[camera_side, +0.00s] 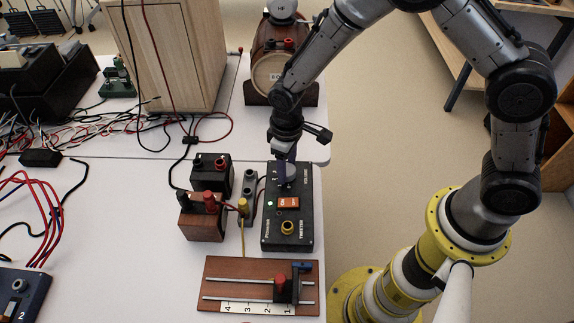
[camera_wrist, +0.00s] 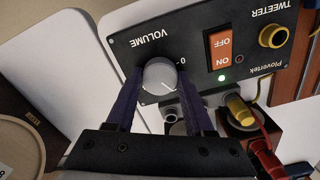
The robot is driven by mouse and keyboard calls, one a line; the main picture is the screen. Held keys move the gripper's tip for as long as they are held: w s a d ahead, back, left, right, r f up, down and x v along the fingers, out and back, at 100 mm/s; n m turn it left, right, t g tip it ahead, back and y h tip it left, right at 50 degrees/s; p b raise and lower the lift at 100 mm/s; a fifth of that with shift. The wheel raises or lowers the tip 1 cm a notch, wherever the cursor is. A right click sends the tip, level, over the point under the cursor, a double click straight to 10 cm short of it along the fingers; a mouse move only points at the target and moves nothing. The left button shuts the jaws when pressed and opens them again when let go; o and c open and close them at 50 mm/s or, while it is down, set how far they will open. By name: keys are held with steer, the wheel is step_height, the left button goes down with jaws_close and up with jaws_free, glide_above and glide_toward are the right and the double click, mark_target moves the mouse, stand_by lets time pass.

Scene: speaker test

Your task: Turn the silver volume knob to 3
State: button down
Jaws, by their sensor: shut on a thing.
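The silver volume knob (camera_wrist: 161,76) sits on a black speaker box (camera_side: 286,240) marked VOLUME, TWEETER and Plovertek. In the wrist view my gripper (camera_wrist: 160,82) has one purple finger on each side of the knob and is shut on it. A pointer line shows on the knob's face, toward its lower right. A 0 mark shows just right of the knob; the other scale marks are hidden or too small to read. In the side view my gripper (camera_side: 286,175) points down at the box's far end, and the knob (camera_side: 291,180) is partly hidden.
The box carries an orange ON/OFF switch (camera_wrist: 222,48), a lit green light and a yellow TWEETER socket (camera_wrist: 273,36). A yellow plug (camera_wrist: 240,111) is close to my right finger. Terminal blocks (camera_side: 203,226) stand left of the box; a wooden slider board (camera_side: 230,270) lies in front.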

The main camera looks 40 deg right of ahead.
steer(key=m, duration=0.5)
steer(key=shift+r+m, duration=0.1)
steer(key=shift+m, duration=2.5)
steer(key=shift+c, duration=1.4)
jaws_free()
step_height(320, 180, up, 14)
